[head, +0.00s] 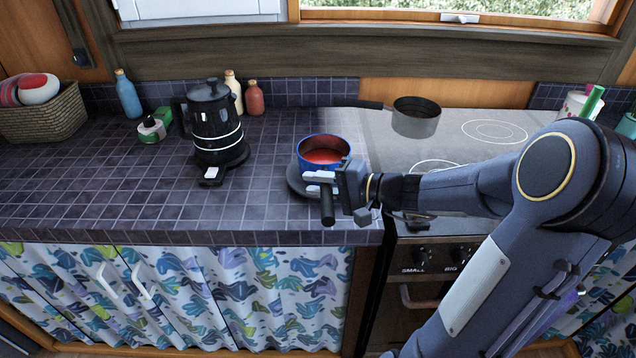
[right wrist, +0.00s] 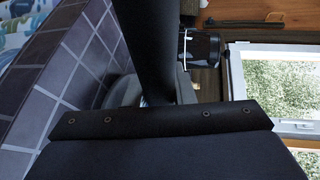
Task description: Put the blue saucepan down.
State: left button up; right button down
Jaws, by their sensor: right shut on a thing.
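The blue saucepan (head: 318,147) has red contents and a black handle (head: 327,207) that points toward the counter's front edge. It looks about level. My right gripper (head: 326,184) is shut on this handle, which also shows large and dark in the right wrist view (right wrist: 150,45). A dark round mat or plate (head: 294,184) lies under the pan on the tiled counter (head: 258,205). I cannot tell whether the pan's base touches it. My left gripper is not in view.
A black kettle (head: 214,122) stands on its base to the left. A grey saucepan (head: 416,122) sits on the back of the hob (head: 465,150). Bottles (head: 128,95) and a basket (head: 50,117) stand further left. The front left counter is clear.

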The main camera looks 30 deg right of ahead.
jog(key=c, duration=1.2)
grip_release()
jog(key=shift+c, duration=0.2)
jog(key=b+v, duration=0.1)
jog(key=v, duration=1.1)
jog(key=shift+s, duration=0.1)
